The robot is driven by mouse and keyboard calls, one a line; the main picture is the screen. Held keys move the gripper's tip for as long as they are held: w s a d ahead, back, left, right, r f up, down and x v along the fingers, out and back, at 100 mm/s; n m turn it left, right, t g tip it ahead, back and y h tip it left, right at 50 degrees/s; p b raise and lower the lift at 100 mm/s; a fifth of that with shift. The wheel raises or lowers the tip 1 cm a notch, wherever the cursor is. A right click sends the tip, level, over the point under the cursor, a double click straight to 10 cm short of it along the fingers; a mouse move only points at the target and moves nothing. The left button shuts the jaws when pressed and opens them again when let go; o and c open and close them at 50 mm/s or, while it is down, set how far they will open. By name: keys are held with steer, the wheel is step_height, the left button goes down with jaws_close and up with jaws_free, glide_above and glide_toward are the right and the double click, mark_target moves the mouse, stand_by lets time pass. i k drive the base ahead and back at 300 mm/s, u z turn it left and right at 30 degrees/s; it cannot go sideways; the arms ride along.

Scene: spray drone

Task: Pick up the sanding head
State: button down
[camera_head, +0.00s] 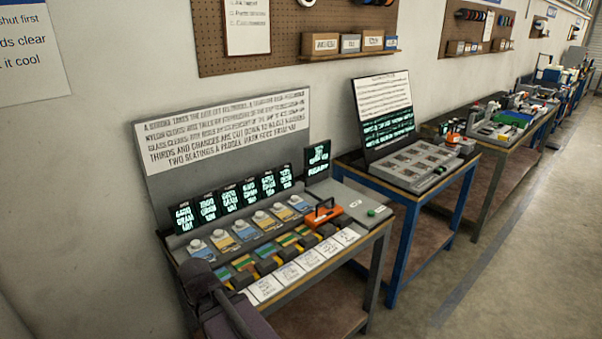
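No item is clearly readable as the sanding head. On the nearest bench (372,236), an orange and black tool with a raised handle (325,212) sits near the right end. A row of dark blocks with coloured stripes (265,266) runs along the bench's middle, and any of these items could be the sanding head. Behind them is a row of pale round knobs on coloured plates (242,228). Part of my arm shows at the bottom left, in front of the bench. My gripper itself cannot be made out.
White label cards (290,275) line the bench's front edge. Small dark screens (228,198) and a tall sign board (230,130) stand behind. A blue-legged bench (458,215) and a cluttered bench (490,150) follow to the right. The floor (500,270) at right is clear.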

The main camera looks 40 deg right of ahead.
mark_target(331, 209)
steer(key=u, duration=0.25)
steer(key=k, duration=1.15)
steer(key=z, duration=1.3)
steer(key=i, duration=1)
steer(key=u, duration=0.15)
